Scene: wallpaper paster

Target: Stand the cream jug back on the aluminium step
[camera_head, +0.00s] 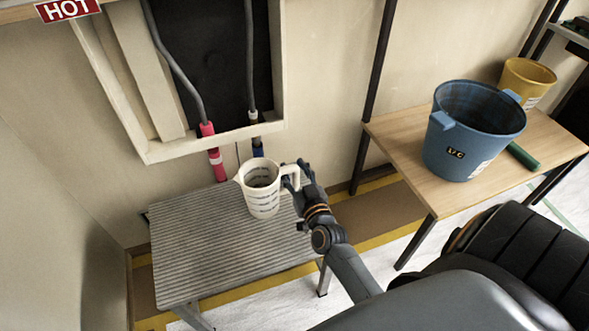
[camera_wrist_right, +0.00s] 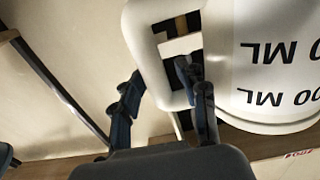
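The cream jug (camera_head: 262,193), with dark markings on its side, is upright at the back right of the ridged aluminium step (camera_head: 205,258). I cannot tell whether its base touches the step. Its handle points right, toward my right gripper (camera_head: 297,179). In the right wrist view, the fingers of my right gripper (camera_wrist_right: 160,80) lie on either side of the handle (camera_wrist_right: 153,62), one finger inside the loop. The gripper looks shut on the handle. The jug's side (camera_wrist_right: 275,65) fills the right of that view, its lettering upside down. My left gripper is not in view.
A wooden table (camera_head: 405,157) at the right bears a blue bucket (camera_head: 470,135) and a yellow bucket (camera_head: 526,82). Behind the step, pipes with a red fitting (camera_head: 213,155) and a blue fitting (camera_head: 257,147) come down the wall. The step's front and left are clear.

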